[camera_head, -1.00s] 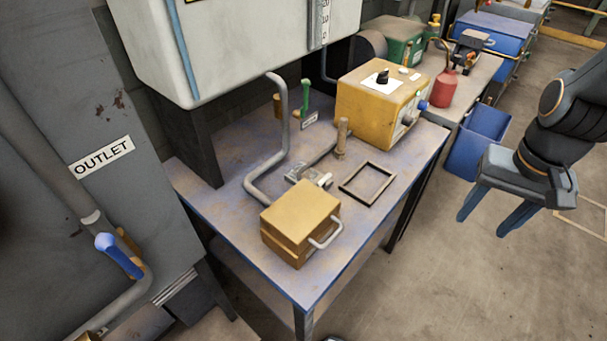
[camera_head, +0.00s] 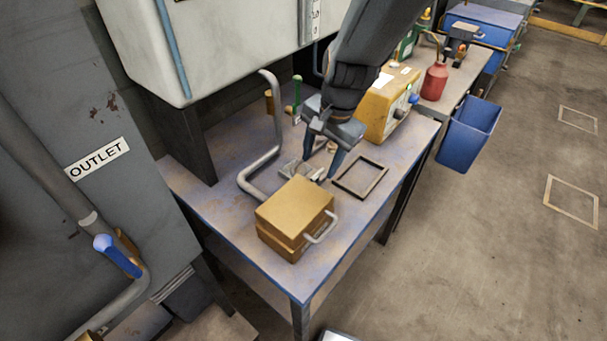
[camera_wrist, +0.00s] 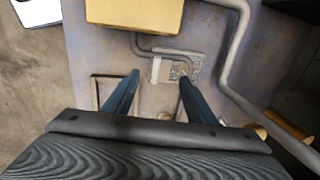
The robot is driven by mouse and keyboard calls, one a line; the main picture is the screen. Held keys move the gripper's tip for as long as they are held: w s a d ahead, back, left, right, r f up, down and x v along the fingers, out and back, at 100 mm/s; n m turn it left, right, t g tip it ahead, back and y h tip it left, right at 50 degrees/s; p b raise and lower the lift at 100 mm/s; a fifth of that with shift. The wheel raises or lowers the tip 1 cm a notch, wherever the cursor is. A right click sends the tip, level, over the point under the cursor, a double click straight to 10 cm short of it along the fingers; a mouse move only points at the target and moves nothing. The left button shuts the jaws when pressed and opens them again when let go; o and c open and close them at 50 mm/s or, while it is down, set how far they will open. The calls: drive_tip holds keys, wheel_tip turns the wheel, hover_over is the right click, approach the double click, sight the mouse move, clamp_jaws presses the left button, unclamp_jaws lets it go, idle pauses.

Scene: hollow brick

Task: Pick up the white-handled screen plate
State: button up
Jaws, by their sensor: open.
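The screen plate (camera_head: 297,170) is a small grey perforated piece lying on the blue-edged table (camera_head: 226,245), behind the yellow-brown box. In the wrist view the plate (camera_wrist: 194,66) shows its mesh, with a pale block-like part (camera_wrist: 156,70) at its left that looks like the white handle. My gripper (camera_head: 321,166) is open and empty, fingers pointing down above the plate. In the wrist view my gripper (camera_wrist: 159,76) has one finger left of the pale part and the other overlapping the mesh. The gap in height is hard to judge. My gripper hides part of the plate in the head view.
The yellow-brown box (camera_head: 292,210) with a grey handle stands in front of the plate. A bent grey pipe (camera_head: 275,120) rises at the left. A dark rectangular frame (camera_head: 361,178) lies at the right. A yellow unit (camera_head: 384,108) stands behind, and a white cabinet (camera_head: 230,45) overhangs.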

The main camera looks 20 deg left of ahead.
sight(316, 180)
drive_tip(key=shift+a+f+p, duration=0.2)
drive_tip(key=shift+f+p, duration=0.1)
drive_tip(key=shift+f, duration=0.95)
drive_tip(key=shift+a+f+p, duration=0.2)
drive_tip(key=shift+f+p, duration=0.1)
drive_tip(key=shift+f, duration=0.95)
drive_tip(key=shift+c, duration=0.4)
drive_tip(key=shift+s, duration=0.1)
clamp_jaws()
